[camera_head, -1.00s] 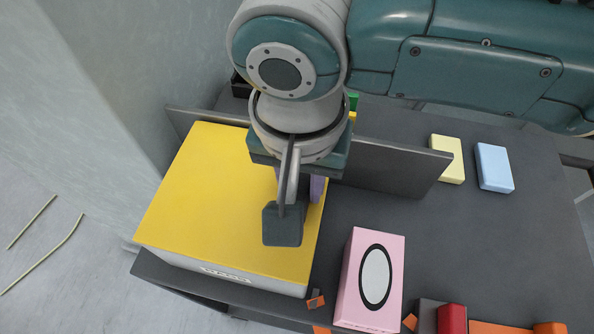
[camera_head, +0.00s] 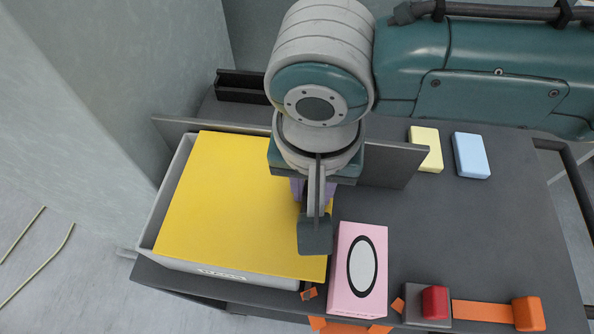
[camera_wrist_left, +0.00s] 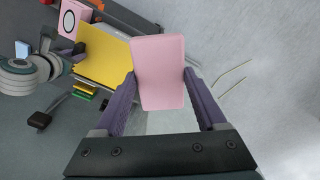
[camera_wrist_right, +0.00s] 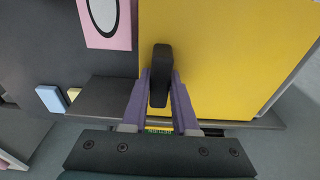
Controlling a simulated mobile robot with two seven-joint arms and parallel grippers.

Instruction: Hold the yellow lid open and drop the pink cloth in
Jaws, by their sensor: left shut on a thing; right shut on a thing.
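The yellow lid (camera_head: 240,200) lies over a grey bin (camera_head: 168,185), set off to the right, so the bin's left rim shows as a strip. I cannot tell whether the lid is tilted. My right gripper (camera_wrist_right: 161,80) is shut on the lid's dark handle (camera_wrist_right: 161,62), near the lid's right edge; the handle also shows in the head view (camera_head: 316,236). My left gripper (camera_wrist_left: 160,82) is shut on the pink cloth (camera_wrist_left: 159,62), a flat rounded piece held between its fingers. The left gripper and cloth are outside the head view. The bin's inside is mostly hidden.
A pink box with a white oval (camera_head: 358,275) stands just right of the lid. A low grey wall (camera_head: 385,165) runs behind the bin. A yellow block (camera_head: 425,150), a blue block (camera_head: 471,156) and a red block (camera_head: 435,302) lie on the right of the dark table (camera_head: 450,225).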

